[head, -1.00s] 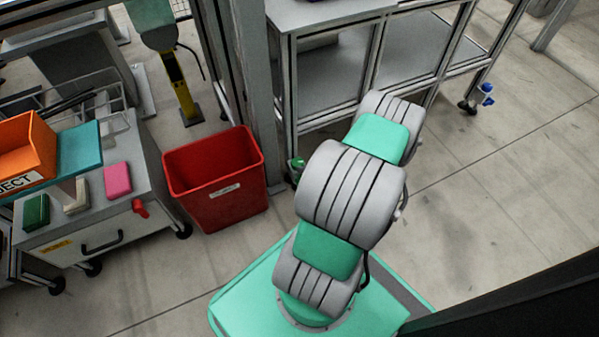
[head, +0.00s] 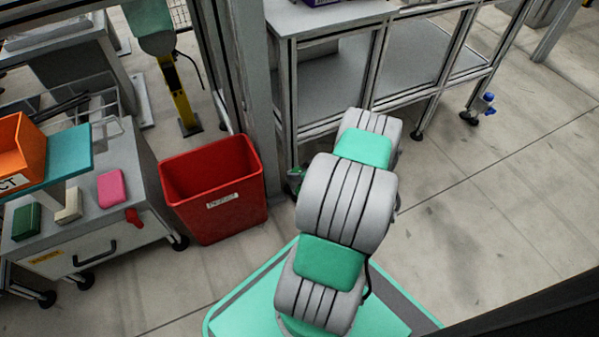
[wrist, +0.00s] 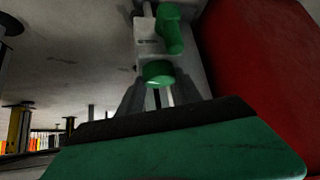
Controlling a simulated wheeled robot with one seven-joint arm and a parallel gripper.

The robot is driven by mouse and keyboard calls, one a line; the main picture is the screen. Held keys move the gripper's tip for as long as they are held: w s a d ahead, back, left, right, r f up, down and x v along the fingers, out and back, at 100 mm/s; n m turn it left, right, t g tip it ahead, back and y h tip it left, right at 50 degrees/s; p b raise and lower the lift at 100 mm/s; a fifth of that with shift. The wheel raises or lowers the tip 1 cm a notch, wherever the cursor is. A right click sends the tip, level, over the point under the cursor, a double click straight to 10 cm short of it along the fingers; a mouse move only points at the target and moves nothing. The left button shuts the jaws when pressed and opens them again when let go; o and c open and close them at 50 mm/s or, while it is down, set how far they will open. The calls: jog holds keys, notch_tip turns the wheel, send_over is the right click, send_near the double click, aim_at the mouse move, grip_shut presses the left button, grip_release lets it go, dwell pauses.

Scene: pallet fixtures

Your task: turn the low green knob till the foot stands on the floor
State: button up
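In the wrist view a round green knob (wrist: 158,73) is on a pale grey bracket (wrist: 147,46) with a small label. A longer green part (wrist: 171,30) sits beside it, and a thin rod (wrist: 147,8) runs out of the bracket's far end. Whether the foot touches the floor is not clear. My gripper (wrist: 160,88) points at the knob, its dark grey fingers apart on either side of it. I cannot tell if they touch it. In the head view my arm hides the gripper; a small green part (head: 296,175) shows by the post's base.
A red bin (head: 213,190) stands left of my arm and fills the right of the wrist view (wrist: 265,80). A grey post (head: 252,90) and metal shelving (head: 330,85) stand behind. A wheeled cart (head: 90,235) is at left. Floor at right is open.

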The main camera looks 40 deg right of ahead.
jog(key=c, duration=0.8)
jog(key=shift+a+r+m+p, duration=0.1)
jog(key=shift+m+p, duration=0.2)
jog(key=shift+p, duration=0.05)
jog(key=shift+a+r+m+h+p, duration=0.1)
jog(key=shift+a+m+h+p, duration=0.05)
jog(key=shift+m+h+p, duration=0.7)
jog(key=m+h+p, duration=0.1)
jog(key=m+g+h+p, duration=0.1)
jog(key=m, duration=0.1)
jog(key=shift+w+a+m+h, duration=0.15)
jog(key=shift+a+m+h, duration=0.1)
jog(key=shift+h, duration=0.1)
jog(key=m, duration=0.1)
jog(key=m+g+h, duration=0.1)
jog(key=shift+w+a+m+h, duration=0.1)
jog(key=shift+w+m+h, duration=0.05)
jog(key=shift+m+h, duration=0.15)
jog(key=shift+f+m+g+h+b, duration=0.2)
jog(key=shift+m+g+h+b, duration=0.55)
jog(key=shift+m, duration=0.85)
jog(key=shift+g, duration=0.25)
